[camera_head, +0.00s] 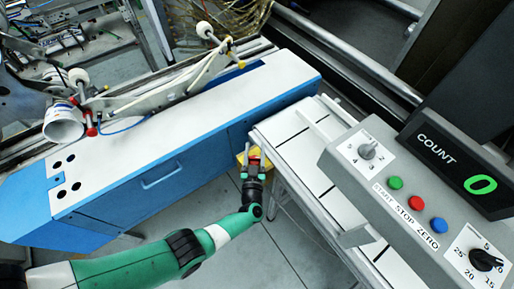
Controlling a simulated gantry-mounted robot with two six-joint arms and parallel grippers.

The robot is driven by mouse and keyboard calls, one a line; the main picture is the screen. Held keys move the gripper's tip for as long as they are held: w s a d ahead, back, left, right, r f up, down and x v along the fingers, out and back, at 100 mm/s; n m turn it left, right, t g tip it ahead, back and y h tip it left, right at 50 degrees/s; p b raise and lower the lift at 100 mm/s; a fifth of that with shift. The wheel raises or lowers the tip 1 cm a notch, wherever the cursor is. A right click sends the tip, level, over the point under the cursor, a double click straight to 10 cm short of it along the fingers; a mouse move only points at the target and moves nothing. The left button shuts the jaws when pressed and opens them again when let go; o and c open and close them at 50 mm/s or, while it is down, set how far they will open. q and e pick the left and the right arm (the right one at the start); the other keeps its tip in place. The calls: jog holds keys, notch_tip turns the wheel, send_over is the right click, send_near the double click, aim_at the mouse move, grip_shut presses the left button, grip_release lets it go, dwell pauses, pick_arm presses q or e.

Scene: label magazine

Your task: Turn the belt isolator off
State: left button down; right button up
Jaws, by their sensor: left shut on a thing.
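The belt isolator (241,158) shows as a small yellow box with a red handle (254,152), low between the blue cabinet and the white slatted belt. My left gripper (254,163) reaches it from below in the picture. Its fingers are shut on the red handle and cover part of it. The handle's exact angle and any markings on the isolator are too small or hidden to read. My right gripper is not in view.
A blue cabinet (165,178) with a white top stands to the left. The white belt (300,150) runs along the right of the gripper. A grey control panel (405,185) with green, red and blue buttons and a count display (455,165) reading 0 is at the right.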

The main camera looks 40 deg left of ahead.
pick_arm(q)
jog(key=n+g+y+b, duration=0.2)
jog(key=g+b, duration=0.1)
jog(key=s+n+g+y+b, duration=0.1)
jog(key=n+g+b, duration=0.1)
jog(key=g+b, duration=0.1)
jog(key=a+n+g+y+b, duration=0.1)
jog(key=n+g+y+b, duration=0.1)
jog(key=b, duration=0.3)
jog(key=shift+s+f+n+g+y, duration=0.2)
jog(key=shift+f+n+g+y, duration=0.1)
jog(key=shift+n+g, duration=0.3)
jog(key=shift+s+r+n+g+b, duration=0.15)
jog(key=shift+r+n+g+b, duration=0.15)
jog(key=shift+g+b, duration=0.4)
jog(key=shift+c, duration=1.2)
grip_release()
